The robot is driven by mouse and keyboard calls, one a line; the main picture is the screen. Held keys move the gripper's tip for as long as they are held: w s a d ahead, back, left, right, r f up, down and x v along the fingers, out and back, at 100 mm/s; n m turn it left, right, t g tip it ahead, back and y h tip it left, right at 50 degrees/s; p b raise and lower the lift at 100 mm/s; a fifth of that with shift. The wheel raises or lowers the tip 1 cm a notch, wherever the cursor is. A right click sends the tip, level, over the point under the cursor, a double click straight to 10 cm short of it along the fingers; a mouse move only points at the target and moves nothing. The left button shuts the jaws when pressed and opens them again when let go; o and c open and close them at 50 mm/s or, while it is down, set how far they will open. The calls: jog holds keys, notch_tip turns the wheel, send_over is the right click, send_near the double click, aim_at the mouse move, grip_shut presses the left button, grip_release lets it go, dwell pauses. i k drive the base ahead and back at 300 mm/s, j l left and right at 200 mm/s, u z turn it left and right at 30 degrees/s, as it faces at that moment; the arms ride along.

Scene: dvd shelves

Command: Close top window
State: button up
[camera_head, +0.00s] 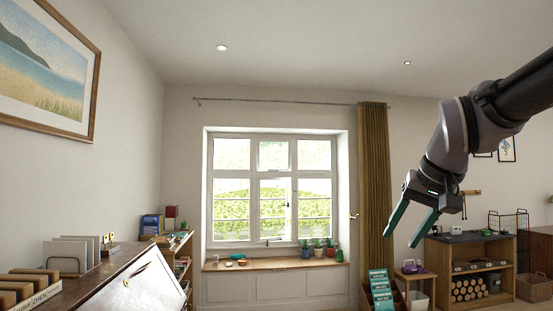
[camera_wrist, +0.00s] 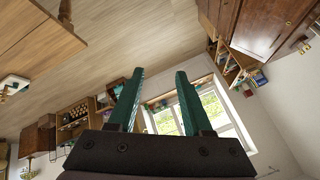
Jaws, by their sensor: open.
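The white-framed window (camera_head: 272,190) is in the far wall, in the middle of the head view. Its small top window (camera_head: 273,155) is the upper middle pane, above a taller middle pane (camera_head: 273,209). The top pane's frame looks slightly tilted, but I cannot tell how far it stands open. My gripper (camera_head: 404,237) hangs at the right of the head view, with teal fingers apart and empty, well short of the window. In the wrist view my fingers (camera_wrist: 157,90) are spread, and part of the window (camera_wrist: 213,110) shows beyond them, tilted.
A sill bench (camera_head: 300,263) with potted plants runs under the window. An olive curtain (camera_head: 376,200) hangs to its right. A dark-topped cabinet (camera_head: 130,275) stands at the near left, and a wooden shelf unit (camera_head: 470,265) at the right. Bare floor (camera_wrist: 140,30) shows in the wrist view.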

aim_at(289, 153)
jog(key=i+u, duration=0.1)
jog(key=i, duration=4.8)
